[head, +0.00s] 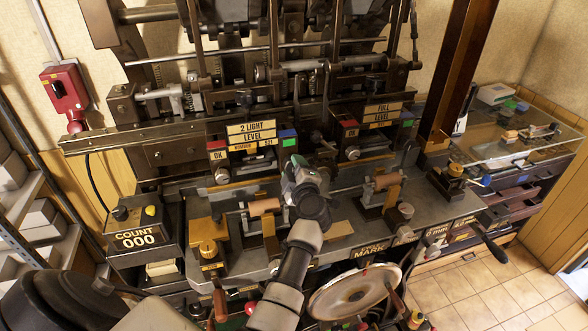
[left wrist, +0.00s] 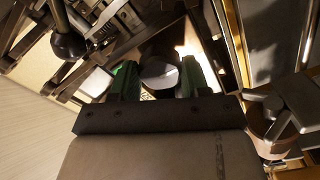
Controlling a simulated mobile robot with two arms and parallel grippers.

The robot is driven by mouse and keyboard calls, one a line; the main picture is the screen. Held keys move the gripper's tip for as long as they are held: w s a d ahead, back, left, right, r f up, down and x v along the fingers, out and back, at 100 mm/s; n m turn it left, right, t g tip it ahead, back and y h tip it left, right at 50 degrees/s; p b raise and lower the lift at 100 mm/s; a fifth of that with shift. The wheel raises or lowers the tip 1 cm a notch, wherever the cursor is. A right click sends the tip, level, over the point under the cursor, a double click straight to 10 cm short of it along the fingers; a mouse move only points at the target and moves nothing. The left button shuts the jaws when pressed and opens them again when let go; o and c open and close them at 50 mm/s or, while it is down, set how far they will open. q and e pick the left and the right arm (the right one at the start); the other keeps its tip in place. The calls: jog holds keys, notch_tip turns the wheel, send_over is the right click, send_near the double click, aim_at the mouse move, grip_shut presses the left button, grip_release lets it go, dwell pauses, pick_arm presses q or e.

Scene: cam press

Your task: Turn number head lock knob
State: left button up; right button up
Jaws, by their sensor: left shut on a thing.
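My left gripper (head: 297,166) reaches up over the bench to the front of the press, just below and right of the "2 LIGHT LEVEL" sign. In the left wrist view its two green-lined fingers (left wrist: 160,80) are closed around a smooth grey rounded knob (left wrist: 160,71). The knob sits between the fingertips, with one finger on each side. No number or mark is readable on it. In the head view the gripper hides the knob. My right gripper is in neither view.
The "2 LIGHT LEVEL" sign (head: 251,132) and "FULL LEVEL" sign (head: 382,113) are on the press. A counter box (head: 137,238) reading 000 stands left. A round disc (head: 354,290) is below the bench, near my arm. Open tiled floor (head: 480,285) lies at right.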

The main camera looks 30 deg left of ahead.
pick_arm(q)
jog(key=o, duration=0.9)
jog(key=shift+o, duration=0.2)
